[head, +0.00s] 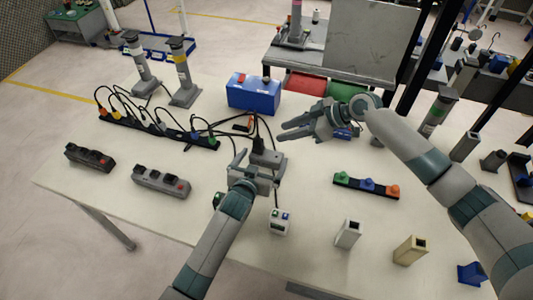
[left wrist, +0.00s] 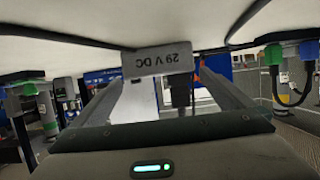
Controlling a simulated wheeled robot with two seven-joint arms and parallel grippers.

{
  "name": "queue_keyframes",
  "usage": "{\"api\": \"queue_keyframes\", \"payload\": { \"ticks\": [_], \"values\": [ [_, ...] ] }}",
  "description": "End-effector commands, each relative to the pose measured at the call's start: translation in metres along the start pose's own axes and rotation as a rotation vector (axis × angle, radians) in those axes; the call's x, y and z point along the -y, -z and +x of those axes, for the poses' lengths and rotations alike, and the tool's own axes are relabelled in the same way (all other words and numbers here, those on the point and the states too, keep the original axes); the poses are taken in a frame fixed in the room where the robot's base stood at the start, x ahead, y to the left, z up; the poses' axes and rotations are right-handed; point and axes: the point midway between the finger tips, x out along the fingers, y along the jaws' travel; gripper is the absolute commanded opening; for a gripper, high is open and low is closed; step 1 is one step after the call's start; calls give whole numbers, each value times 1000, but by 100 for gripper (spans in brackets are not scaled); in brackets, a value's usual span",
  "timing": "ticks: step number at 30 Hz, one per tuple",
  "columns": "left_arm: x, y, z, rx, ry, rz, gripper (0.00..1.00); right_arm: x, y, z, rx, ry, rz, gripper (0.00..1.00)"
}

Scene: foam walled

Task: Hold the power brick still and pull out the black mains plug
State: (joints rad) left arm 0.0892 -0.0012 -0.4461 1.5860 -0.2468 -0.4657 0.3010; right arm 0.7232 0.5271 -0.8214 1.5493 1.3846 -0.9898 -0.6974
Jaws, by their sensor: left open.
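The grey power brick (head: 268,158) stands on the white table near the middle, with dark cables running beside it. The black plug (head: 258,144) sits at the brick's far side; a black plug also shows below the brick's label in the left wrist view (left wrist: 180,92). My left gripper (head: 260,168) is open at the brick's near side, contact unclear. My right gripper (head: 284,130) is open and empty, right of the plug and above the table.
A power strip (head: 160,126) with several plugs and looping cables lies at the left. A blue box (head: 254,93) stands behind the brick. A white block with buttons (head: 281,221) is close to my left gripper.

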Motion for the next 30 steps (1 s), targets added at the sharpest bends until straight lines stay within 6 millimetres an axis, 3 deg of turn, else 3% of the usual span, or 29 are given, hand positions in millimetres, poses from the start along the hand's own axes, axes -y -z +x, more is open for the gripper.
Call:
{"api": "queue_keyframes", "payload": {
  "ticks": [9, 22, 23, 28, 30],
  "values": [
    [0, 0, 35, 0, 0, -1, 100, 0, 0, 0, 0, 0, 0, 31],
    [0, 0, 40, 0, -1, -1, 100, 0, 0, 0, 0, 0, 0, 31],
    [0, 0, 40, -1, -1, -1, 98, 0, 0, 0, 0, 0, 0, 31],
    [0, 0, 40, 0, -1, -1, 58, 0, 0, 0, 0, 0, 0, 31],
    [0, 0, 40, 0, -1, -1, 58, 0, 0, 0, 0, 0, 0, 31]
  ]
}}
